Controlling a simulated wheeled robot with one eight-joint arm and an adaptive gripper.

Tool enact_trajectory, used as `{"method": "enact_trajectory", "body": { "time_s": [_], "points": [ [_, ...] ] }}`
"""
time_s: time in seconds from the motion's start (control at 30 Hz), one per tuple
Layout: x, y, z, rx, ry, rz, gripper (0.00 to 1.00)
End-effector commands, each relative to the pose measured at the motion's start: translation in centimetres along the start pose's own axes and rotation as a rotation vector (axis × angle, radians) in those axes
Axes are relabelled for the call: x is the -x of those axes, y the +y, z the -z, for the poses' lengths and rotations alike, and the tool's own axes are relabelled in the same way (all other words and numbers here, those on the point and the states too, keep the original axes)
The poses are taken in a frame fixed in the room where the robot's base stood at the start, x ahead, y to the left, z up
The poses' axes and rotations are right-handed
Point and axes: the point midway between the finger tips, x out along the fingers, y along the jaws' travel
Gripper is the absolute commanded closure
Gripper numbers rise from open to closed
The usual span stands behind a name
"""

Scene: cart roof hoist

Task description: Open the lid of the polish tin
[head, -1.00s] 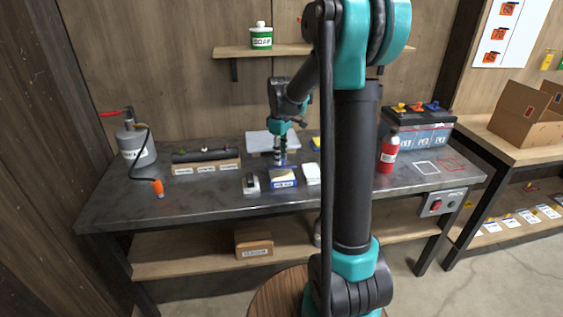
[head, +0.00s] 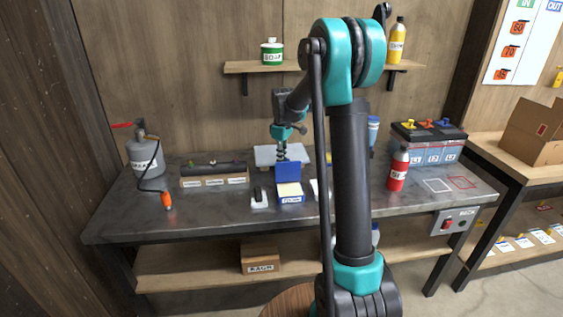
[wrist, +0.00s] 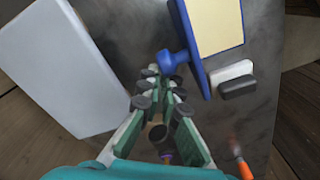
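The polish tin (head: 291,199) is a blue box with a cream-coloured inside, on the bench. Its blue lid (head: 287,172) stands upright at the back edge, so the tin is open. In the wrist view the tin (wrist: 240,36) is at the upper right, with the lid nearly edge-on and its blue knob (wrist: 171,62) pointing towards my fingers. My gripper (head: 281,153) is just behind and above the lid. In the wrist view my gripper (wrist: 161,76) has a small gap between the fingertips, with nothing held, just short of the knob. The lower fingers are hidden by the lid in the head view.
A black-and-white block (head: 260,199) sits close left of the tin. A pale grey slab (wrist: 62,62) lies behind it. A hose with an orange nozzle (head: 167,201) lies farther left. The front bench strip is clear.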

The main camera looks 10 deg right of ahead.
Motion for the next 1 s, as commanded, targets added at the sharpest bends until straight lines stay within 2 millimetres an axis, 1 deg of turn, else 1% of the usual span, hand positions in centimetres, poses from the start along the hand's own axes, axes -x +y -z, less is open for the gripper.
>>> {"method": "enact_trajectory", "body": {
  "time_s": [0.03, 0.13, 0.17, 0.4, 0.5, 0.83, 0.93, 1.0],
  "points": [
    [-0.2, 1.6, -1.2, -0.017, -0.021, -0.021, 1.0],
    [-0.6, 2.2, -0.8, -0.018, -0.038, 0.002, 1.0],
    [-0.5, 2.1, -0.9, -0.017, -0.039, 0.005, 0.99],
    [-0.5, 1.8, -0.8, -0.016, -0.037, 0.006, 0.69],
    [-0.5, 1.7, -0.8, -0.015, -0.036, 0.007, 0.58],
    [-0.2, 1.6, -0.7, -0.014, -0.036, 0.008, 0.58],
    [0.7, 1.6, -0.7, -0.014, -0.035, 0.008, 0.58],
    [1.8, 1.6, -0.7, -0.014, -0.035, 0.008, 0.58]
  ]
}}
